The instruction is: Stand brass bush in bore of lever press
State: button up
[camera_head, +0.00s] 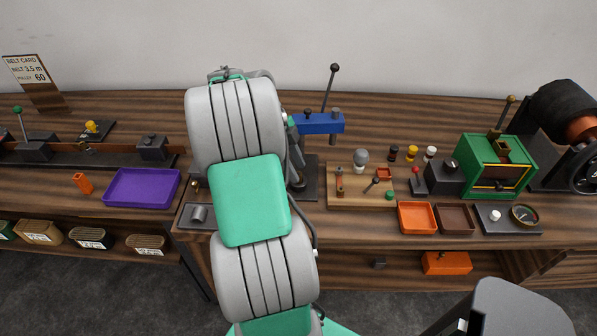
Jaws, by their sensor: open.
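The lever press has a blue head (320,123) with a dark upright lever ending in a black knob. My arm hides the left part of its dark base (308,180), and I cannot make out its bore. A small brass-coloured piece (194,184) shows at the left edge of my arm, above a dark tray; I cannot tell whether it is the brass bush. My gripper's fingers are not visible; my large grey and green arm covers the middle of the view.
The dark tray (188,219) holds a grey cylinder. A purple tray (143,203) lies left. A wooden board (345,202) with small tools, an orange tray (417,231), a brown tray (455,232) and a green machine (474,160) stand right of the press.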

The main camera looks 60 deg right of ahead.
jog(key=p+v, duration=0.1)
jog(key=v, duration=0.4)
jog(key=shift+r, duration=0.2)
